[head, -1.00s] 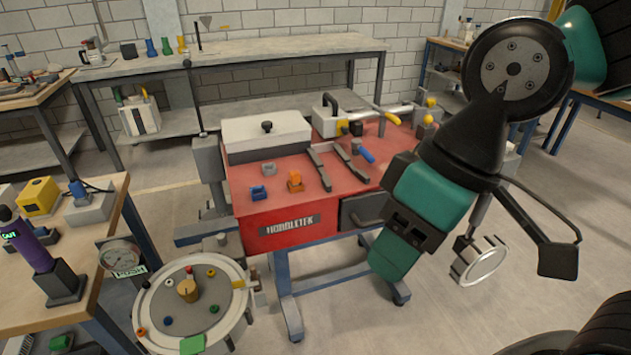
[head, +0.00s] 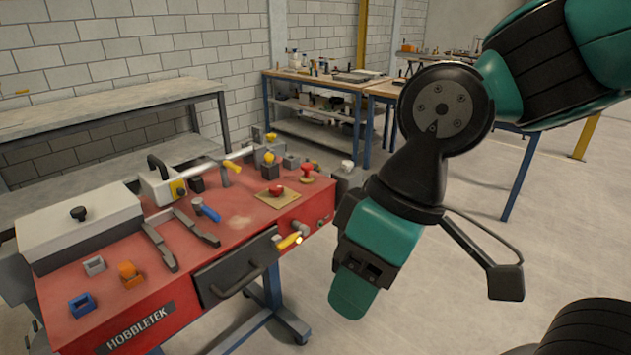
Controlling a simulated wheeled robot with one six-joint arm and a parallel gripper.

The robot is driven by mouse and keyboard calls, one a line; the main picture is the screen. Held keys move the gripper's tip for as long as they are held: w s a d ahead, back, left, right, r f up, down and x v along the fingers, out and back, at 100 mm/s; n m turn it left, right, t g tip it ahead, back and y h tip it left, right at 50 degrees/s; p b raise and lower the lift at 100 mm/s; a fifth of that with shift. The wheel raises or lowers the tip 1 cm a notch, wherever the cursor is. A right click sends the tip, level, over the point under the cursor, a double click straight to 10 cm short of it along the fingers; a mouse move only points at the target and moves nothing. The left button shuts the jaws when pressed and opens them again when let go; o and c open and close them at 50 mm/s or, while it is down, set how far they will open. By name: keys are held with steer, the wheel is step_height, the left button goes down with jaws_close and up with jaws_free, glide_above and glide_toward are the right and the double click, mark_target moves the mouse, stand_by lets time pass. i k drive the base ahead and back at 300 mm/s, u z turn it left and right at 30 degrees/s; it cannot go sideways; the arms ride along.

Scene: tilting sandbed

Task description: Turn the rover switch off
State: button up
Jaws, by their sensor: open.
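No switch in view carries a readable rover label, so I cannot tell which control is the rover switch. The red bench (head: 240,212) marked HOBBLETEK holds several controls. They include an orange one (head: 130,274), a blue one (head: 82,305), a lever with a blue grip (head: 207,210), a red knob on a tan plate (head: 276,190) and a yellow-handled valve (head: 288,241) on the front. My gripper (head: 430,285) hangs in front of the bench's right end, apart from it. It is open, with nothing visible in it; part of it is hidden by its own body.
A grey lidded box (head: 85,232) and a yellow-handled clamp (head: 170,182) stand on the bench. A dark drawer (head: 237,270) is in its front.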

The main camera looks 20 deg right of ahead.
mark_target(276, 188)
steer(key=k, duration=0.55)
steer(key=u, duration=0.4)
steer(key=i, duration=1.7)
steer(key=z, duration=0.75)
